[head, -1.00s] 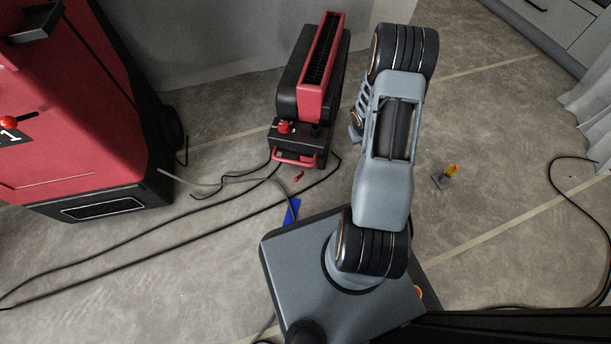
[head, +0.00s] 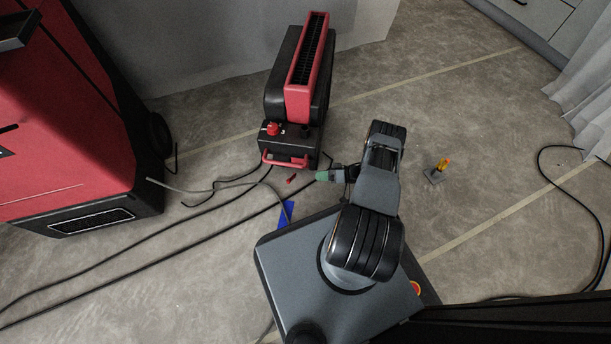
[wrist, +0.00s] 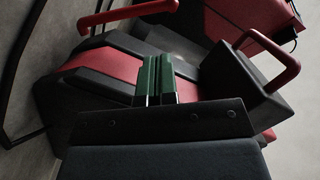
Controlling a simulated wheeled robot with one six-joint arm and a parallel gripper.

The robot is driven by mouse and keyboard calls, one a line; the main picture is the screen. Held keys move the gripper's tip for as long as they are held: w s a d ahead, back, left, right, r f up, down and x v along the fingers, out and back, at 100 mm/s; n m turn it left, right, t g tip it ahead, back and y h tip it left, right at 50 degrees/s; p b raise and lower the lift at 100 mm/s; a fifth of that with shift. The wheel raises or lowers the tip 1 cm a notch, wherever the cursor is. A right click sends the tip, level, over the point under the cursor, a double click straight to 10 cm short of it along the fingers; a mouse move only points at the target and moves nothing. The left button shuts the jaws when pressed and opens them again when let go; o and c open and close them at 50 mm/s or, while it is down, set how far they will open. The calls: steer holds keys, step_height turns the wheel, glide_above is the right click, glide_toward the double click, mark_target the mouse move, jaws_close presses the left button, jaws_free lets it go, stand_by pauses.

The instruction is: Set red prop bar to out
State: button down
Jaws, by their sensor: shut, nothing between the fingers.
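A red bar (head: 285,160) runs along the low front of the red and black upright machine (head: 305,75) in the head view. In the wrist view a bent red bar (wrist: 273,55) stands off a black part at the right, and another red bar (wrist: 130,12) crosses the top left. I cannot tell which matches the head-view bar. My gripper (head: 320,176) is just right of and in front of the machine's base, apart from the bar in the head view. Its green fingers (wrist: 155,80) are together and empty in the wrist view, over red and black surfaces.
A red knob (head: 273,128) sits on the machine's front. A small red piece (head: 291,179) and a blue strip (head: 286,213) lie on the floor. Dark cables cross the floor at left. A large red cabinet (head: 70,120) stands left. An orange-topped item (head: 440,170) stands right.

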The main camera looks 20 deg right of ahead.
mark_target(292, 177)
steer(key=r+b+x, duration=0.1)
steer(key=x, duration=0.8)
steer(key=shift+a+f+b, duration=0.3)
steer(key=shift+f+b, duration=0.05)
steer(key=shift+f, duration=0.05)
